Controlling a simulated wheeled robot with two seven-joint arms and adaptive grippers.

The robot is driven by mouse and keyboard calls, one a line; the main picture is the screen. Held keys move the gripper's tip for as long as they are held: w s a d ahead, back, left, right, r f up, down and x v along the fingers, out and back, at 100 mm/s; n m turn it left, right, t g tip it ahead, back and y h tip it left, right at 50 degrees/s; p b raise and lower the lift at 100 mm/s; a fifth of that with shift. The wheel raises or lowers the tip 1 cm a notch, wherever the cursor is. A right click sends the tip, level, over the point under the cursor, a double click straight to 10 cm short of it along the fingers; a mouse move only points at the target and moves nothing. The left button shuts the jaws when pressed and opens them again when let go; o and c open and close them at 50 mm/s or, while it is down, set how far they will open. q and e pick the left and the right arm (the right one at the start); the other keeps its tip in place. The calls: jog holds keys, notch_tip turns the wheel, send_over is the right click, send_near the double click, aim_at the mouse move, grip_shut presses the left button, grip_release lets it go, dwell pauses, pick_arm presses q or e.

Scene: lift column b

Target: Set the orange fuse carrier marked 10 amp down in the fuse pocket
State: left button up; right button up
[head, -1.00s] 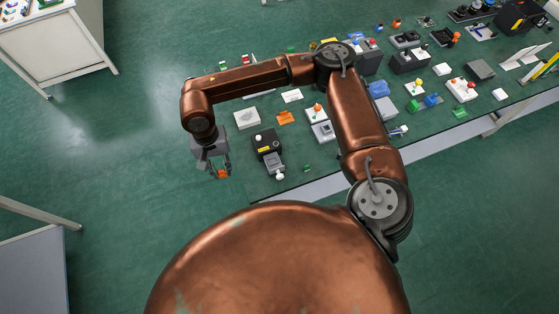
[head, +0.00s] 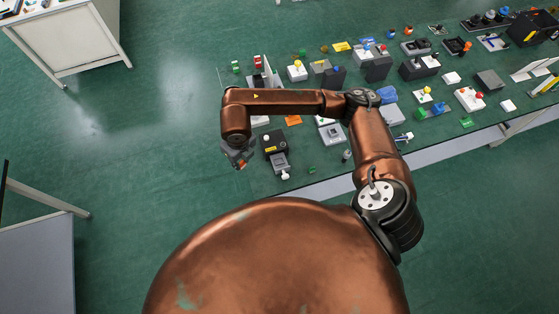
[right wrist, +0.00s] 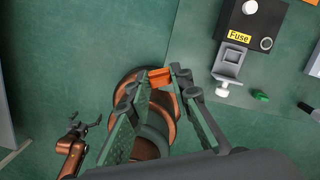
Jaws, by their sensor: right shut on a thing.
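The orange fuse carrier (right wrist: 160,74) is held between the fingertips of my right gripper (right wrist: 160,79) in the right wrist view. Its marking cannot be read. In the head view my right gripper (head: 239,157) holds the carrier (head: 242,164) off the table's left edge, just left of the fuse block (head: 275,143). The block is black with a yellow "Fuse" label (right wrist: 238,37). The grey square fuse pocket (right wrist: 232,59) adjoins it, empty, with a white knob (right wrist: 222,90) in front. My left gripper (right wrist: 86,126) shows small at lower left in the right wrist view, fingers apart.
A small green piece (head: 311,169) lies right of the pocket near the table's front edge. A grey-and-white device (head: 331,132) and an orange piece (head: 293,120) stand behind. The table's right side is crowded; bare floor lies to the left.

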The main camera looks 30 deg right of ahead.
jog(key=d+f+m, duration=0.2)
jog(key=d+f, duration=0.1)
jog(key=d, duration=0.1)
jog(key=d+f+m+p, duration=0.1)
jog(key=d+f, duration=0.2)
jog(key=d, duration=0.2)
jog(key=d+f+m+p, duration=0.1)
jog(key=d+f+m, duration=0.1)
jog(key=d, duration=0.3)
jog(key=shift+w+d+f+m+h, duration=0.15)
jog(key=shift+f+m+h, duration=0.15)
jog(key=shift+f+h, duration=0.15)
jog(key=shift+d+f, duration=0.55)
jog(key=shift+f, duration=0.15)
notch_tip(320, 180, down, 3)
jog(key=shift+f+p, duration=0.1)
jog(key=shift+p, duration=0.4)
